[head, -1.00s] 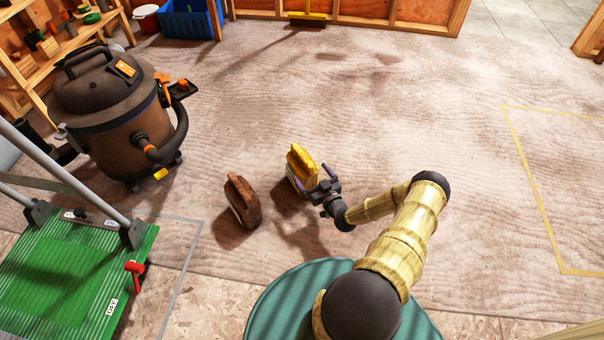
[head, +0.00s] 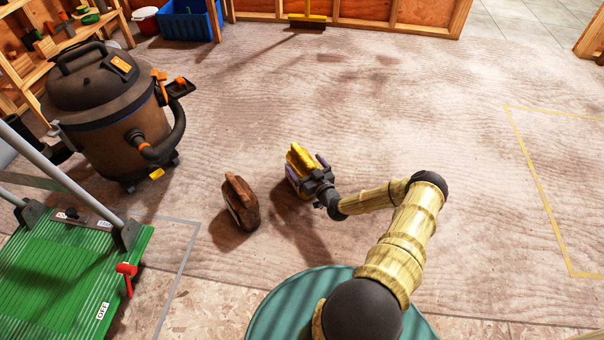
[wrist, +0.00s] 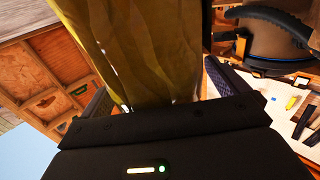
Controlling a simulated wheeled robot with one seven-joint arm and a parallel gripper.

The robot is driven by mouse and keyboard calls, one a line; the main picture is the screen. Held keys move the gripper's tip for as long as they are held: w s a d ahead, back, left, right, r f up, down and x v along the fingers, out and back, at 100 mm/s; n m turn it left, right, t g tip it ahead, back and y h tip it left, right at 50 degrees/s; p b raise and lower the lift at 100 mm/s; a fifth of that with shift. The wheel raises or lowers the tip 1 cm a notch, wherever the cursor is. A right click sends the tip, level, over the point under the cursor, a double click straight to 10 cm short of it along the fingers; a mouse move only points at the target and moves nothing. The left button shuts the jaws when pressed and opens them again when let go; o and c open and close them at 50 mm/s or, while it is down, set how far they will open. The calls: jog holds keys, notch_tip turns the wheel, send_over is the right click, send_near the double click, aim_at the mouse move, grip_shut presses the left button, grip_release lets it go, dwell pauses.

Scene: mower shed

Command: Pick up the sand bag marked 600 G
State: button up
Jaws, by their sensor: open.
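A yellow bag (head: 299,158) with a handle-like top stands on the floor near the middle of the head view. A brown bag (head: 241,204) of similar shape stands to its left, apart from it. I cannot read a weight mark on either. My gripper (head: 305,174) is at the yellow bag, with its fingers on either side of it and its jaws open. In the wrist view the yellow bag (wrist: 130,50) fills the space between the two fingers, close to the palm. The gripper hides the bag's near, lower part.
A brown shop vacuum (head: 112,110) stands at the left, with a green ribbed platform (head: 70,270) in front of it. A blue crate (head: 185,20) and wooden shelf (head: 65,45) are at the back left. The floor to the right is clear, with a yellow taped outline (head: 535,190).

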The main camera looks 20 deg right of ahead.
jog(key=shift+r, duration=0.1)
jog(key=c, duration=2)
notch_tip(320, 180, up, 10)
jog(key=p, duration=0.6)
jog(key=shift+p, duration=0.4)
